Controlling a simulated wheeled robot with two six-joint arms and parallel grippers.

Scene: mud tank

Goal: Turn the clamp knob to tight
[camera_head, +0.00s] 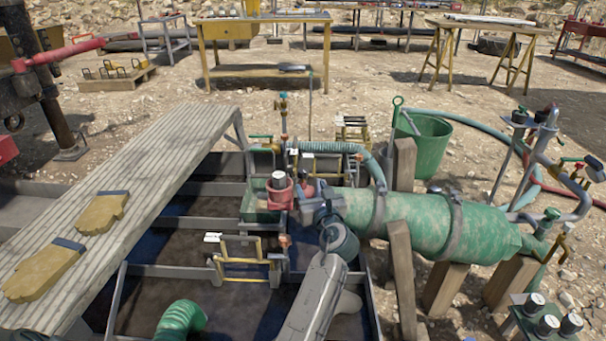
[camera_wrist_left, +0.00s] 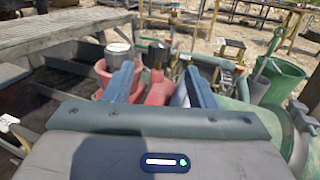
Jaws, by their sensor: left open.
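My left gripper (camera_head: 314,197) is beside the left end of the green pipe (camera_head: 415,222). In the left wrist view its blue-grey fingers (camera_wrist_left: 160,70) stand apart, with no held thing visible between them. A red fitting (camera_wrist_left: 159,88) shows beyond and between the fingers. A red cup-shaped part (camera_head: 280,193) with a grey round cap (camera_head: 279,175) stands just left of the gripper. It also shows behind the left finger in the left wrist view (camera_wrist_left: 101,72). I cannot tell which part is the clamp knob; the gripper hides some fittings. My right gripper is not in view.
A plank walkway (camera_head: 135,190) with two yellow gloves (camera_head: 102,212) lies left of the tank. A ribbed green hose (camera_head: 318,147) runs behind the gripper. A green bucket (camera_head: 425,148) and a wooden post (camera_head: 404,165) stand right. Valves (camera_head: 548,170) crowd the far right.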

